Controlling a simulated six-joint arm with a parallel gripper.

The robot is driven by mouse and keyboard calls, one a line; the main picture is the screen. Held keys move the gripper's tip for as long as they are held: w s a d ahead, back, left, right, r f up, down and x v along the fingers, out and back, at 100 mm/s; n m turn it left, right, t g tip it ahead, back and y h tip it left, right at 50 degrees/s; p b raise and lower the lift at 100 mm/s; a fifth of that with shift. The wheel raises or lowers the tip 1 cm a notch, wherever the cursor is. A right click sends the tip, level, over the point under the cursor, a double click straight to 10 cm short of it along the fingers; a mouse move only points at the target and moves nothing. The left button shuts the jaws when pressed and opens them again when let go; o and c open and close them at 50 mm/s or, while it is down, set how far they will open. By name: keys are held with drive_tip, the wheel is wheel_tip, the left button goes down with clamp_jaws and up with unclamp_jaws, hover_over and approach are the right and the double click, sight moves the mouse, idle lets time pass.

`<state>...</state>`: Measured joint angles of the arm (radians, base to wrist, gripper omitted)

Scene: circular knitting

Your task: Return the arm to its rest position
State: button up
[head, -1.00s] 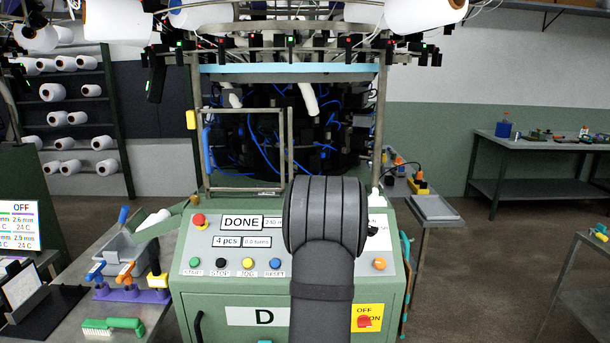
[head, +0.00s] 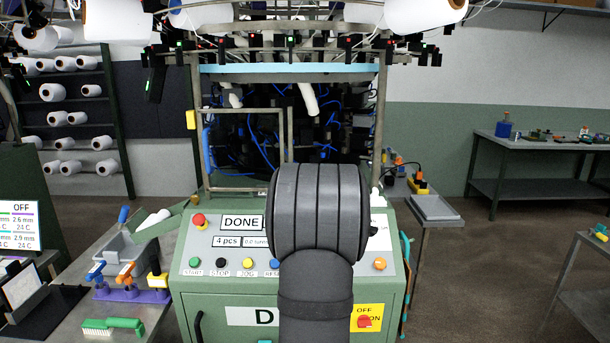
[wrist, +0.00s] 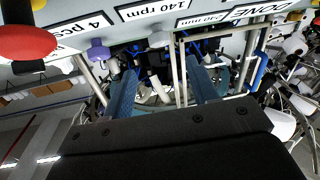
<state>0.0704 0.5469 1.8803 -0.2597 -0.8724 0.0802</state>
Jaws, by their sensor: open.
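My gripper shows in the wrist view (wrist: 165,95), with its two blue-grey fingers spread apart and nothing between them. In the head view my dark grey arm stands in front of the machine's control panel and hides part of it; the fingers are hidden there. The green control panel (head: 220,257) reads DONE and 4 pcs. In the wrist view the panel's labels appear upside down along the top, close to the fingers, with a red button (wrist: 25,42) at the upper left.
The knitting machine's gate frame (head: 245,112) stands behind the panel. A left bench (head: 145,308) holds a grey bin (head: 125,250), colored-handled tools and a green brush (head: 113,325). A small side table (head: 434,208) stands to the right.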

drive_tip(key=s+d, duration=0.1)
drive_tip(key=s, duration=0.7)
idle(1.9)
drive_tip(key=shift+m+h, duration=0.3)
drive_tip(key=shift+m, duration=0.1)
drive_tip(key=w, duration=0.5)
drive_tip(key=w+a, duration=0.1)
drive_tip(key=w, duration=0.5)
drive_tip(key=w+a, duration=0.1)
drive_tip(key=w, duration=0.5)
drive_tip(key=shift+w+a+r, duration=0.1)
drive_tip(key=shift+w+a, duration=0.05)
drive_tip(key=shift+w, duration=0.05)
drive_tip(key=c, duration=0.9)
drive_tip(key=shift+h, duration=0.3)
